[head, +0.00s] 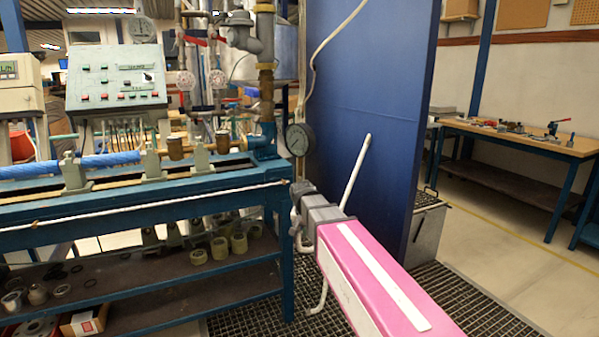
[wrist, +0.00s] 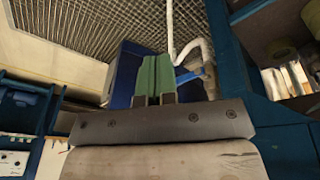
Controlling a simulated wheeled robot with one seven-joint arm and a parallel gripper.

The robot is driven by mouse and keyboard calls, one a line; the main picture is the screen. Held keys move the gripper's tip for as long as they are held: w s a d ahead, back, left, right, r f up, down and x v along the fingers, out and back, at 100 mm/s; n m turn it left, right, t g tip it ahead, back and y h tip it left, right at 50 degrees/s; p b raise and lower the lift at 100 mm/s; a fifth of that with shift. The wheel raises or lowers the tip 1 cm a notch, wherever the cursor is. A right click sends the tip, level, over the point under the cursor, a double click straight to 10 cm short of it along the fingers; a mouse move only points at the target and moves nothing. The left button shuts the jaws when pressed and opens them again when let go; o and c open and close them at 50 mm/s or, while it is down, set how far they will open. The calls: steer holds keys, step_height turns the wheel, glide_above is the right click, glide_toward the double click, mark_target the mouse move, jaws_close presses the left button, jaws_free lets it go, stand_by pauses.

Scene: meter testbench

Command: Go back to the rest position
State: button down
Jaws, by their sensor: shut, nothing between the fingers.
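My gripper (head: 304,195) is at the end of my pink arm, in front of the right end of the blue test bench (head: 150,205) in the head view. It appears close below the round pressure gauge (head: 299,139), but I cannot tell the exact gap. In the wrist view my gripper (wrist: 154,72) shows as two green finger pads, shut together with nothing between them. No object hangs from it.
A blue partition (head: 370,110) stands behind my arm, with a white pipe (head: 355,170) in front of it. A control panel (head: 115,75) stands behind the bench. Floor grating (head: 470,305) lies at lower right. A wooden workbench (head: 520,137) stands at far right.

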steer(key=s+d+f+n+g+y, duration=0.1)
steer(key=s+d+f+n+g, duration=0.1)
steer(key=s+d+f, duration=1.3)
steer(key=shift+s+d+f+n, duration=0.3)
steer(key=shift+s+d+f, duration=0.1)
steer(key=shift+d+f, duration=0.15)
